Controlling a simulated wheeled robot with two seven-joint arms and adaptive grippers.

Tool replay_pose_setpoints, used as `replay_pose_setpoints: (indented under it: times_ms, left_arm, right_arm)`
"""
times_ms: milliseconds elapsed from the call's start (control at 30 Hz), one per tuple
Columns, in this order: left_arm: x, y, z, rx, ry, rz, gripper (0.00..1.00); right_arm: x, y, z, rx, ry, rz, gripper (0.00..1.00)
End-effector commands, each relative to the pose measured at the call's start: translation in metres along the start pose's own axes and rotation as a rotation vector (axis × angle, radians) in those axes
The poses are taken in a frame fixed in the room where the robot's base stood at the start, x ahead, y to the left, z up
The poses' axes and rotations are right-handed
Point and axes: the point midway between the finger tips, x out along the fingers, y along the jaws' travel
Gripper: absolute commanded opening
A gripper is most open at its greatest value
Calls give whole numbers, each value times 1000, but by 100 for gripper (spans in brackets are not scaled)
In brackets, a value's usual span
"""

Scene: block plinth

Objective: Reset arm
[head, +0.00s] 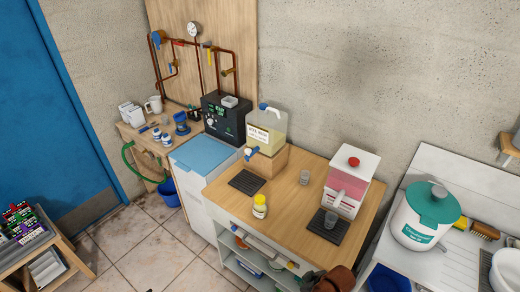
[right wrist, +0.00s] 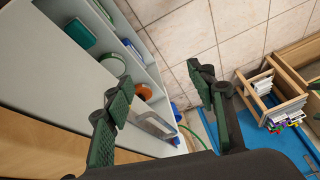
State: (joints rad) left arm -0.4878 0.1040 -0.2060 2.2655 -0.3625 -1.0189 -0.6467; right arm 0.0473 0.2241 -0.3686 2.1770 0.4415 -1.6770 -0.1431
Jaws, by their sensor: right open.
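My right gripper (right wrist: 162,80) shows in the right wrist view with its two dark green fingers spread apart. Nothing is held between them. Behind the fingers lie the tiled floor (right wrist: 180,45) and the side of a white shelf unit (right wrist: 70,65). My left gripper shows in neither view. I cannot make out my right gripper in the head view.
A white tub with teal lid (head: 415,222) stands right. A wooden rack (head: 58,240) stands left. Floor tiles (head: 125,235) between are clear.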

Motion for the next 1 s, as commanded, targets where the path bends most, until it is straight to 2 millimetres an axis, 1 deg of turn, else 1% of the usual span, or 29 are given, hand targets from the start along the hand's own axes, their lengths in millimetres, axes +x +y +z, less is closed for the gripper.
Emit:
replay_pose_setpoints:
  times_ms: [33, 67, 100, 200, 300, 400, 600, 800, 833, 1000]
  left_arm:
    - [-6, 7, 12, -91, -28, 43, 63]
    - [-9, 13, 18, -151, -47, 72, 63]
    - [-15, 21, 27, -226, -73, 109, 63]
    - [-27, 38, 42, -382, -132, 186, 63]
    - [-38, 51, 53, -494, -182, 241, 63]
    - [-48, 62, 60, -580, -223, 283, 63]
    - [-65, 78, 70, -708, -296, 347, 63]
    - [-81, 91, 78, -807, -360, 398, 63]
    - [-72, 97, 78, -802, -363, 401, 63]
    - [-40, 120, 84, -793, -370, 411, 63]
  right_arm:
    - [-4, 4, 31, 79, -4, 28, 51]
    - [-7, 7, 47, 124, -5, 51, 51]
    - [-13, 12, 69, 182, -8, 83, 51]
    - [-28, 21, 118, 301, -24, 158, 51]
    - [-43, 27, 156, 387, -41, 221, 51]
    - [-57, 30, 187, 453, -60, 273, 51]
    - [-84, 32, 239, 555, -97, 366, 51]
    - [-112, 30, 282, 633, -136, 447, 51]
    - [-100, 33, 280, 627, -136, 438, 51]
    - [-62, 42, 290, 623, -148, 426, 51]
